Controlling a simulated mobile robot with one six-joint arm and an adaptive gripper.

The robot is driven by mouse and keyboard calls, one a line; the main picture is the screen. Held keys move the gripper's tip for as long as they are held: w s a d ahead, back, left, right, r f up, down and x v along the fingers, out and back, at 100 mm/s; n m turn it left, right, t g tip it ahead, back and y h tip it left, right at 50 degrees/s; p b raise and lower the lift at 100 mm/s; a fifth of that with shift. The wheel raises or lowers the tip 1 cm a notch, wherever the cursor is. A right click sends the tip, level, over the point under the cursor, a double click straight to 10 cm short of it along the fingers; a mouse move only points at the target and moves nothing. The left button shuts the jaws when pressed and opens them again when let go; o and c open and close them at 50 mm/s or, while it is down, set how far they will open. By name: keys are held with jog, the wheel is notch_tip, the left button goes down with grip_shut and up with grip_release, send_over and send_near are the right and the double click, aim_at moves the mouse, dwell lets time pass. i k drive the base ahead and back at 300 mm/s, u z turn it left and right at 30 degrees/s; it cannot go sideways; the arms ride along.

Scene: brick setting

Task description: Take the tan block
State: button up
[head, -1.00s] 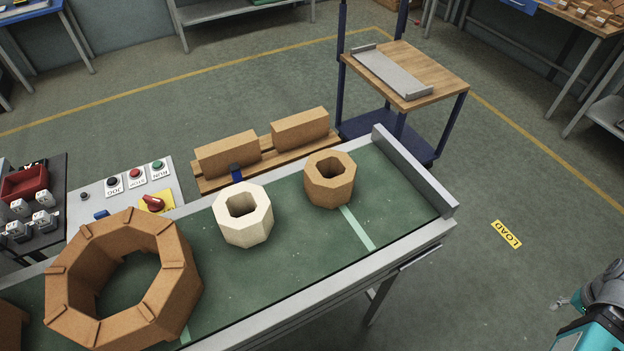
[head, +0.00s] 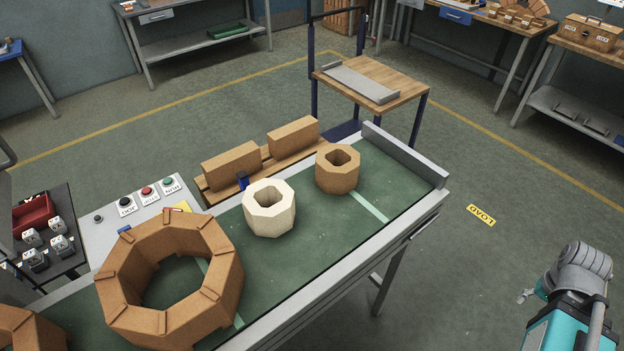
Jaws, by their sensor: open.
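A small tan octagonal block (head: 337,181) with a hole through its top stands upright on the green conveyor belt (head: 318,255), near the belt's far right end. A cream octagonal block (head: 270,219) of like shape stands to its left, apart from it. Two tan rectangular blocks (head: 231,170) (head: 292,137) stand on a wooden board behind the belt. Part of my gripper (head: 525,296) pokes out beside my arm at the lower right; it is open, mostly hidden, and far from all the blocks.
A large brown octagonal ring (head: 122,283) sits on the belt at the left, with another brown piece (head: 28,330) at the corner. A grey end stop (head: 405,155) closes the belt's right end. A control panel (head: 110,228) and a wooden-topped cart (head: 400,85) stand behind. Floor at right is clear.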

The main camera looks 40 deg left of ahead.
aim_at(337, 165)
jog(key=u, duration=0.15)
jog(key=k, duration=0.3)
jog(key=u, duration=1.3)
jog(key=i, duration=0.5)
